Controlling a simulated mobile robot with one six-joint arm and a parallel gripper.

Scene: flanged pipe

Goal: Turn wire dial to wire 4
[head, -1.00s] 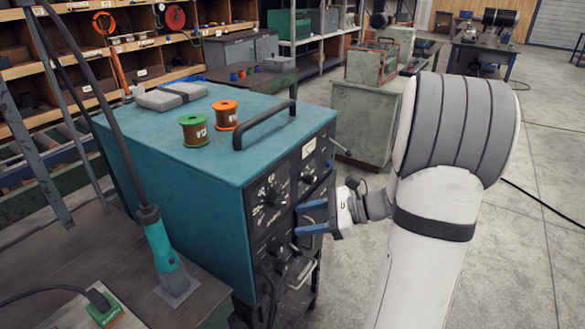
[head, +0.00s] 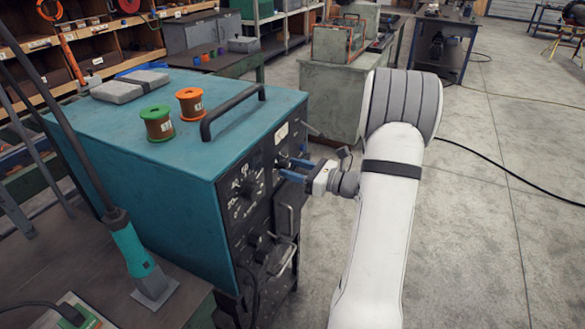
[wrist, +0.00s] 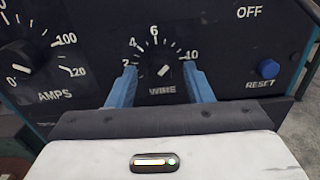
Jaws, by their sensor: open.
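The WIRE dial (wrist: 163,70) is a small dark knob on the black front panel of a teal machine (head: 150,120). In the wrist view its scale shows 2, 4, 6 and 10. Its white pointer mark slants up and to the right, between 6 and 10. My gripper (wrist: 160,77) is open, with one blue finger on each side of the dial. I cannot tell whether the fingers touch it. In the head view my gripper (head: 290,169) is at the upper part of the panel, and the dial is hard to make out there.
The AMPS dial (wrist: 22,68) is left of the WIRE dial. A blue RESET button (wrist: 268,69) and an OFF label are to its right. A black handle (head: 233,110) and two spools (head: 157,123) (head: 190,103) are on the machine's top. Open floor lies to the right.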

